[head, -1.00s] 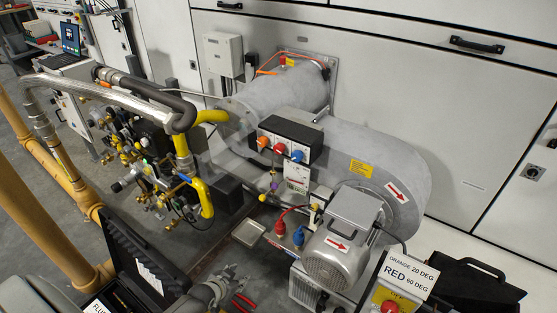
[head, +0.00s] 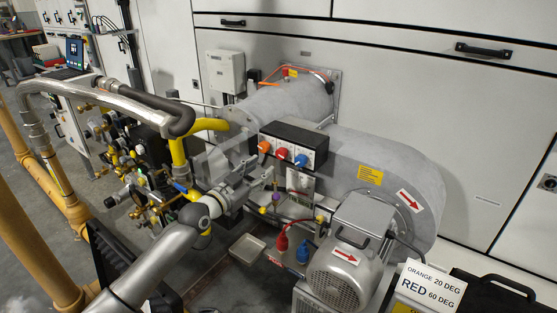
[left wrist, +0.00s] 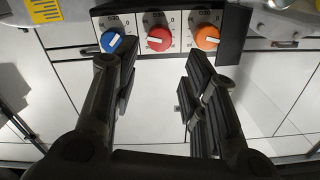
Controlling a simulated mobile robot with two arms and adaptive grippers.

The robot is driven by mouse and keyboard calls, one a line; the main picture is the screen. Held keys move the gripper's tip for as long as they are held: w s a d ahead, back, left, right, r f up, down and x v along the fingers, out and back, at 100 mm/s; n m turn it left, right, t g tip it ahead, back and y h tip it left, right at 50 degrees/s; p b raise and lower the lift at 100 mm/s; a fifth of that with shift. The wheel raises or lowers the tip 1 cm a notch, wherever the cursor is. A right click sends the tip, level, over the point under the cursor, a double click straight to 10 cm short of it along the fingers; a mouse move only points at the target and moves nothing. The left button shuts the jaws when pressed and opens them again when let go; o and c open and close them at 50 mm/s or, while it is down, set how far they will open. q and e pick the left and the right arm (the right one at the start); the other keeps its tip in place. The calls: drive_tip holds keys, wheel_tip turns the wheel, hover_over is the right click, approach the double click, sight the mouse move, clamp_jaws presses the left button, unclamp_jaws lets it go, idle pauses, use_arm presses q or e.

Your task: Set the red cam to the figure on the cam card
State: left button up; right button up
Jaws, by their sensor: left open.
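The cam box (head: 285,141) carries an orange cam (head: 264,147), the red cam (head: 282,155) and a blue cam (head: 301,160) in a row. In the left wrist view the red cam (left wrist: 158,39) is in the middle, between the blue cam (left wrist: 112,41) and the orange cam (left wrist: 207,38). Its white pointer lies roughly sideways; its exact figure is too small to read. The cam card (head: 432,287) reads orange 20 deg, red 60 deg. My left gripper (head: 246,181) is open and empty, below and in front of the box, its fingers (left wrist: 154,75) either side of the red cam's line, apart from it.
The grey burner body and motor (head: 345,268) stand right of the box. Yellow gas pipe (head: 180,152) and brass fittings crowd the left. Red plug (head: 281,242) and blue plug (head: 302,253) are below. A black case (head: 490,290) sits at lower right.

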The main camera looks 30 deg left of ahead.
sight(279, 156)
use_arm(q)
drive_tip(key=w, duration=0.2)
drive_tip(key=w+b, duration=0.1)
drive_tip(key=w, duration=0.2)
drive_tip(key=w+d+b, duration=0.1)
drive_tip(key=w, duration=0.2)
drive_tip(key=shift+w+d+f, duration=0.1)
drive_tip(key=shift+w, duration=0.1)
drive_tip(key=shift+w+d, duration=0.1)
drive_tip(key=shift+w, duration=0.6)
use_arm(e)
drive_tip(key=shift+v, duration=2.1)
drive_tip(key=shift+d, duration=0.1)
use_arm(q)
drive_tip(key=c, duration=0.7)
drive_tip(key=shift+c, duration=0.2)
